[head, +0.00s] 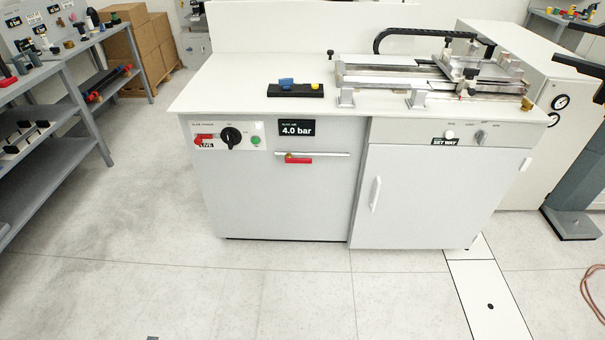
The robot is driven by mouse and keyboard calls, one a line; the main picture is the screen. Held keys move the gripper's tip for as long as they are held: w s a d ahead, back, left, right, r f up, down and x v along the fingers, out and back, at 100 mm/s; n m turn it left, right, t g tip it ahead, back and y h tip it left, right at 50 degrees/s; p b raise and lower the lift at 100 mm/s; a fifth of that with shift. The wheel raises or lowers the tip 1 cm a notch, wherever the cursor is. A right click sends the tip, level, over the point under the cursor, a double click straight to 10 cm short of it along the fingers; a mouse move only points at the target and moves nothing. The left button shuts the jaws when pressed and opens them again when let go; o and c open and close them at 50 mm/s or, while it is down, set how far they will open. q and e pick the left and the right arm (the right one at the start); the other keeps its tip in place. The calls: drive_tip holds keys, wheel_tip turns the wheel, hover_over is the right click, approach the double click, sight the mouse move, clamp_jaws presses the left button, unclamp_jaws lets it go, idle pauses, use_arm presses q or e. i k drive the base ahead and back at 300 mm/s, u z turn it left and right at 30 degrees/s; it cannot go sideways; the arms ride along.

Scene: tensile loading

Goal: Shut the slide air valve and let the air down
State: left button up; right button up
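The slide air valve has a red lever (299,160) on a thin horizontal pipe (335,154) across the front of the white cabinet. The lever lies level, in line with the pipe, with a brass-coloured pivot at its left end. Above it a black display (297,128) reads 4.0 bar. Neither of my grippers shows in the head view.
A panel left of the display has a black rotary knob (231,137), a green button (255,141) and a red LIVE tag (205,140). A slide machine (435,77) sits on the worktop. Grey shelves (72,107) stand at left.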

sight(289, 159)
drive_tip(key=u, duration=0.8)
drive_tip(key=i, duration=1.5)
drive_tip(key=z, duration=0.55)
drive_tip(key=i, duration=0.35)
drive_tip(key=z, duration=0.3)
